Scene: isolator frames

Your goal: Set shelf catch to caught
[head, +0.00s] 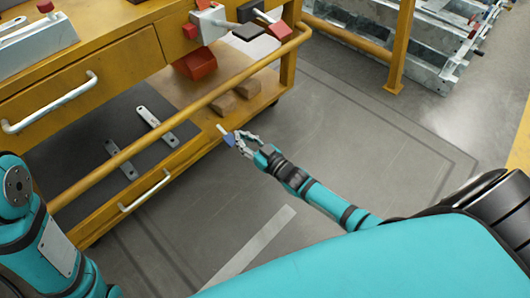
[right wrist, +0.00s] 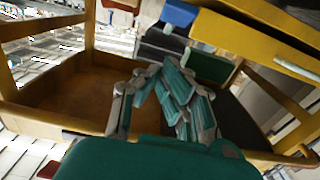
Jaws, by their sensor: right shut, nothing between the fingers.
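My right gripper (head: 240,139) is beside the front right of the yellow workbench (head: 120,165), near its lower shelf. It also shows in the right wrist view (right wrist: 152,70), with its fingers drawn together and nothing between them. A small blue piece (head: 229,140) with a pale bar (head: 221,129) shows at the fingertips in the head view. It may be the shelf catch. I cannot tell its setting or whether the fingers touch it. My left arm is at the left edge of the head view; its gripper is out of frame.
The lower shelf bears brown blocks (head: 222,105), a red box (head: 196,64) and flat metal plates (head: 155,122). A yellow rail (head: 180,118) runs along the bench front.

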